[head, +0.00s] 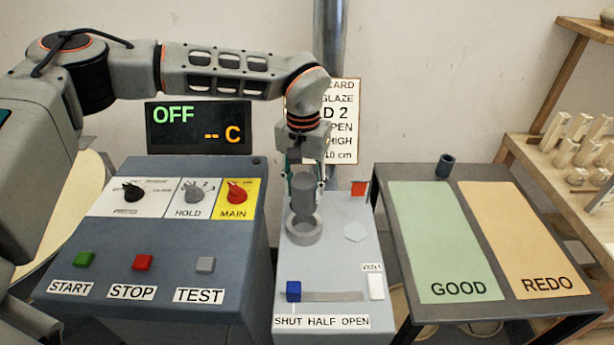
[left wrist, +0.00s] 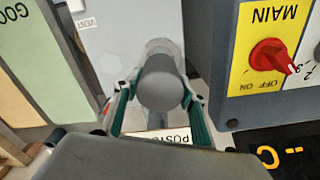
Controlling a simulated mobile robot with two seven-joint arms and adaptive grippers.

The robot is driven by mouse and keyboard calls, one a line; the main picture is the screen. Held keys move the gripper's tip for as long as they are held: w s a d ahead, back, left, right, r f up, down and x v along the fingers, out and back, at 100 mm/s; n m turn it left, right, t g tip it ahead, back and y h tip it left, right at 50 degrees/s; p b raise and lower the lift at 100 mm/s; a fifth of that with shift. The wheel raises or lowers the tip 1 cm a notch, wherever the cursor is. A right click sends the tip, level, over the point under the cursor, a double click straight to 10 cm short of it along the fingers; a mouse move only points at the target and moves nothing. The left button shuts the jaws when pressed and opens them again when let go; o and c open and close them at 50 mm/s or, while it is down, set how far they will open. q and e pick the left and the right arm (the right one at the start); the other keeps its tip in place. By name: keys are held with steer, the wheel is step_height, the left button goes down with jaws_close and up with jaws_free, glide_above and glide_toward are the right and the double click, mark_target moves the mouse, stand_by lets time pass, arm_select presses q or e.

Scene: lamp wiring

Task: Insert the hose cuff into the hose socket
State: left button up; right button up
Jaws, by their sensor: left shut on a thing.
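The hose cuff, a dark grey cylinder (head: 303,186), stands roughly upright between the fingers of my left gripper (head: 304,192). My left gripper is shut on it. The hose socket, a light grey ring (head: 303,236), is on the grey panel just below the cuff. The cuff's lower end overlaps the socket's opening in the head view; I cannot tell whether it is inside or just above. In the left wrist view the cuff (left wrist: 160,84) sits between the green-edged fingers (left wrist: 154,108) and hides most of the socket behind it. My right gripper is not in view.
The socket's panel has a blue slider knob (head: 293,291), a white switch (head: 376,286) and a red marker (head: 358,188). A control console (head: 165,225) with knobs and buttons is at left. A dark-framed table (head: 449,245) with GOOD and REDO mats is at right.

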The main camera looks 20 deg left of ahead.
mark_target(304, 201)
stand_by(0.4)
arm_select(q)
steer(key=shift+p, duration=0.55)
steer(key=shift+f+b, duration=0.75)
steer(key=shift+f, duration=1.4)
steer(key=shift+p, duration=0.3)
steer(key=shift+p, duration=0.35)
